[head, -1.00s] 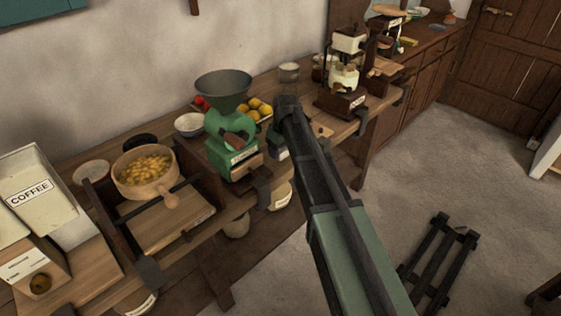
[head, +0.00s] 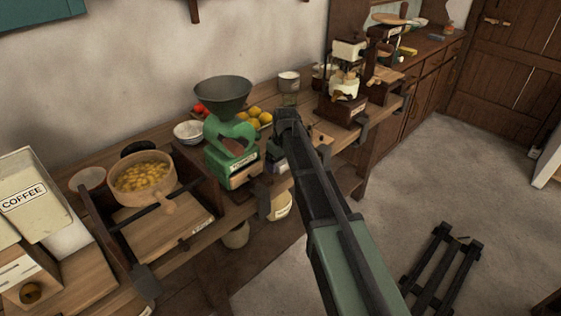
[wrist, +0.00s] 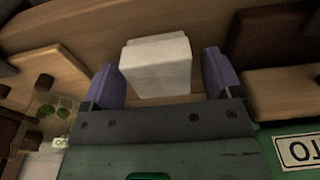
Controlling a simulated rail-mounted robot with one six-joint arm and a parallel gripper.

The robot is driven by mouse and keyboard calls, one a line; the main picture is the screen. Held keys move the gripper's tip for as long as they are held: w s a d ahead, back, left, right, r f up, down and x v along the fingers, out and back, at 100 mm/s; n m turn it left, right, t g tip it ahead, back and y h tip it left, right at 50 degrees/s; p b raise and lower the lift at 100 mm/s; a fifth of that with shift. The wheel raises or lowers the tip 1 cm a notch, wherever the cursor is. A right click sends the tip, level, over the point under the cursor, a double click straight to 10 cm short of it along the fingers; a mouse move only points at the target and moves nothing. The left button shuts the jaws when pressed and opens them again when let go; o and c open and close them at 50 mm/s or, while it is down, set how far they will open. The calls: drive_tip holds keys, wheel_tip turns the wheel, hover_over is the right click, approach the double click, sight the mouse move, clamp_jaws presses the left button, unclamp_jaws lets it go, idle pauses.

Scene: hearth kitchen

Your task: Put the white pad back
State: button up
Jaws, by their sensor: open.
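The white pad (wrist: 157,68) shows in the wrist view as a pale block on the wooden surface. It lies between the two purple fingertips of my gripper (wrist: 160,84), with a narrow gap on the right; on the left I cannot tell if it touches. My gripper is open. In the head view my gripper (head: 276,158) is at the front of the bench, just right of the green grinder (head: 228,148). I cannot make out the pad there; my arm and gripper hide that spot.
A wooden pan of yellow pieces (head: 142,176) stands left of the grinder. A white bowl (head: 189,131), lemons (head: 262,116) and a glass jar (head: 289,84) are behind. A brown coffee mill (head: 343,100) stands to the right. A dark rack (head: 440,272) lies on the open floor.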

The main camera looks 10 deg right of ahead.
sight(284, 162)
wheel_tip(284, 162, up, 12)
drive_tip(key=s+p, duration=0.1)
drive_tip(key=p, duration=1.1)
drive_tip(key=s+m+g, duration=0.1)
drive_tip(key=s+m, duration=0.5)
drive_tip(key=s, duration=2)
drive_tip(key=shift+h+b, duration=0.3)
drive_tip(key=shift+h, duration=0.1)
drive_tip(key=shift+f, duration=0.1)
